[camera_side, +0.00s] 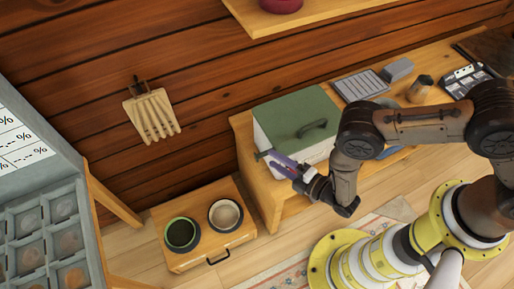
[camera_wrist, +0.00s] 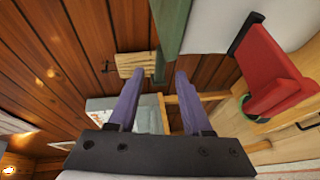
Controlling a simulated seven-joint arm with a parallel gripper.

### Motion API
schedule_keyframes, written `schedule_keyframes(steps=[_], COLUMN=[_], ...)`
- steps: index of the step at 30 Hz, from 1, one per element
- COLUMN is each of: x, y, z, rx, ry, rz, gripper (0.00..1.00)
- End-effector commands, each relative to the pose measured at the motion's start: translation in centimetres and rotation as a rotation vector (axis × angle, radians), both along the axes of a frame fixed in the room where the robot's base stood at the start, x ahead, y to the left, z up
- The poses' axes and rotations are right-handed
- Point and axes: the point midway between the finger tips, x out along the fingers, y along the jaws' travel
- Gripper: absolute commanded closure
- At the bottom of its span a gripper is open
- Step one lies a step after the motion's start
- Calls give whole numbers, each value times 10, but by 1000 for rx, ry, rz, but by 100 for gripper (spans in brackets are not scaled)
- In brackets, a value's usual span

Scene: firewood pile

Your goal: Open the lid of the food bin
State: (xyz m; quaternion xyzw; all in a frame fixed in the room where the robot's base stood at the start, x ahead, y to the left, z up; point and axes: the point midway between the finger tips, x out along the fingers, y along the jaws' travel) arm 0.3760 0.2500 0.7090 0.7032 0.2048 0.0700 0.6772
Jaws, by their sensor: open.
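The food bin (camera_side: 262,133) is a white box with a green lid (camera_side: 300,108), and it stands on the wooden bench. The lid lies flat and closed, with a dark bar handle (camera_side: 312,129) on top. My gripper (camera_side: 264,156) is at the bin's front left corner, below the lid's edge, with purple fingers open and empty. In the wrist view, the lid's green edge (camera_wrist: 173,25) reaches down to between the fingertips of my gripper (camera_wrist: 160,77). The bin's white wall (camera_wrist: 212,25) is right of it. I cannot tell whether the fingers touch the lid.
A low wooden stand (camera_side: 207,253) holds a green-rimmed bowl (camera_side: 181,234) and a pale-filled bowl (camera_side: 225,215). A tan hanging rack (camera_side: 152,115) is on the plank wall. A red object (camera_wrist: 272,70) shows at right in the wrist view. A grey cabinet (camera_side: 40,190) stands at left.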

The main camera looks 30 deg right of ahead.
Motion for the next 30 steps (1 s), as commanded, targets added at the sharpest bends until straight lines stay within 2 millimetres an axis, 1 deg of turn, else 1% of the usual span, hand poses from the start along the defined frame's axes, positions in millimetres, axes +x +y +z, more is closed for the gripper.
schedule_keyframes(steps=[1, 6, 12, 18, 25, 26, 30], x=[10, 39, 62, 71, 71, 71, 71], y=[4, 16, 26, 30, 30, 30, 30], z=[-2, -8, -12, -14, -14, -14, -14], rx=[3, 3, 2, 1, 1, 1, 1], ry=[-1, -1, 0, 2, 2, 2, 2], rz=[-3, -3, 0, 0, 0, 0, 0], gripper=[50, 50, 50, 50, 50, 52, 78])
